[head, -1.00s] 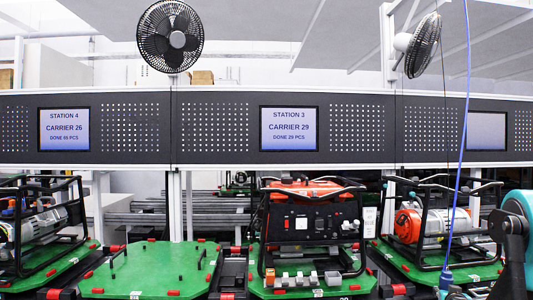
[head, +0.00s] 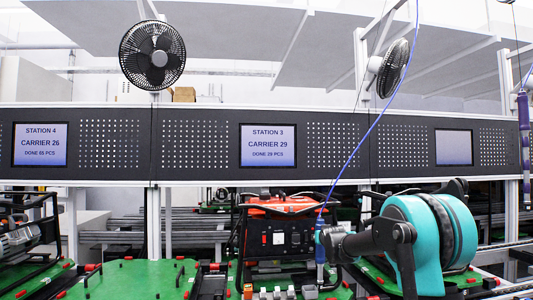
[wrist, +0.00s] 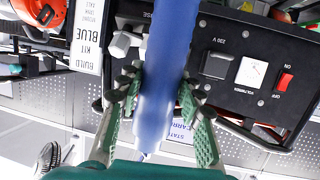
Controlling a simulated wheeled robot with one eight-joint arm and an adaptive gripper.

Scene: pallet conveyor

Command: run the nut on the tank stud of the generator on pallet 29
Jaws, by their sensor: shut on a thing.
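The generator (head: 283,240) has a red tank on top and a black front panel. It stands in a black tube frame under the screen that reads Carrier 29. Its green pallet (head: 340,292) is partly hidden by my arm. My gripper (head: 321,240) is at the generator's right front, shut on a blue tool (head: 320,272) hanging on a blue cable. In the wrist view the blue tool (wrist: 155,90) runs between both green fingers, in front of the generator's panel (wrist: 235,65) with a voltmeter and red switch. I cannot make out the tank stud or the nut.
Small grey and white parts (head: 282,293) stand at the pallet's front. A mostly bare green pallet (head: 130,280) lies to the left, with another generator (head: 25,235) beyond it. A second tool (head: 523,120) hangs at the far right. A white label (wrist: 88,38) reads Build Kit Blue.

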